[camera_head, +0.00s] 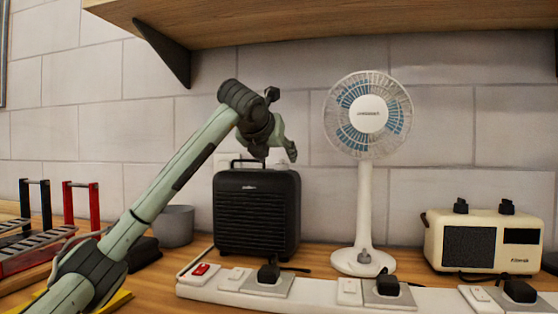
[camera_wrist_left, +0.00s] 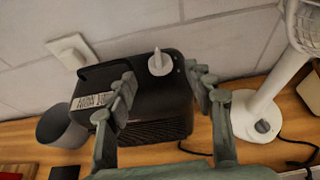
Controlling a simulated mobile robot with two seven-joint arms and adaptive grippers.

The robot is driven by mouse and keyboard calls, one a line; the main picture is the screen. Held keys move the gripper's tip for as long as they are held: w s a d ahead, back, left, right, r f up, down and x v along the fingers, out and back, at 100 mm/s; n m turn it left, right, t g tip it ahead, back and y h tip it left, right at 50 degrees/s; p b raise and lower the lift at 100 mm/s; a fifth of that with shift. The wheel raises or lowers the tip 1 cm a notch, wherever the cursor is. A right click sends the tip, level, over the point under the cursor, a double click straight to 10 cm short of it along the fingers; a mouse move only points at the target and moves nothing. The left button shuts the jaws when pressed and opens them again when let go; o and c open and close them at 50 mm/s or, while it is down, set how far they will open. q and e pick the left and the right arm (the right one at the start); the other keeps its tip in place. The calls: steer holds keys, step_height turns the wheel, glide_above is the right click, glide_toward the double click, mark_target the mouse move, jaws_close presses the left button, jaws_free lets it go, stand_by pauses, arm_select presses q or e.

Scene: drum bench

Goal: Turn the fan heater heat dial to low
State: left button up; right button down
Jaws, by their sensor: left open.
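The black fan heater (camera_head: 257,220) stands upright on the bench behind the white power strip. Its top shows in the left wrist view (camera_wrist_left: 158,95), with a pale heat dial (camera_wrist_left: 160,63) near the far edge and a white label (camera_wrist_left: 92,103) at the left, too blurred to read. My left gripper (camera_head: 278,155) is above the heater's top, pointing down. In the wrist view its fingers (camera_wrist_left: 163,88) are spread and empty, with the dial between and beyond their tips. My right gripper is not in view.
A white desk fan (camera_head: 364,205) stands right of the heater. A cream radio-like box (camera_head: 482,242) is farther right. The power strip (camera_head: 320,294) with plugs runs along the front. A grey cup (camera_head: 175,226) stands at left. A wooden shelf (camera_head: 330,22) hangs overhead.

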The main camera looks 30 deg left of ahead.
mark_target(280, 162)
arm_select(q)
steer(key=x, duration=0.3)
steer(key=shift+w+a+f+p, duration=0.1)
steer(key=shift+w+f+p, duration=0.1)
steer(key=shift+w+p, duration=0.15)
steer(key=shift+w+a+f, duration=0.1)
steer(key=shift+w+f, duration=0.05)
steer(key=shift+w, duration=0.2)
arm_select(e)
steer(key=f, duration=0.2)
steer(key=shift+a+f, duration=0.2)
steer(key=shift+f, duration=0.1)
arm_select(q)
steer(key=shift+c, duration=0.4)
steer(key=c, duration=1.1)
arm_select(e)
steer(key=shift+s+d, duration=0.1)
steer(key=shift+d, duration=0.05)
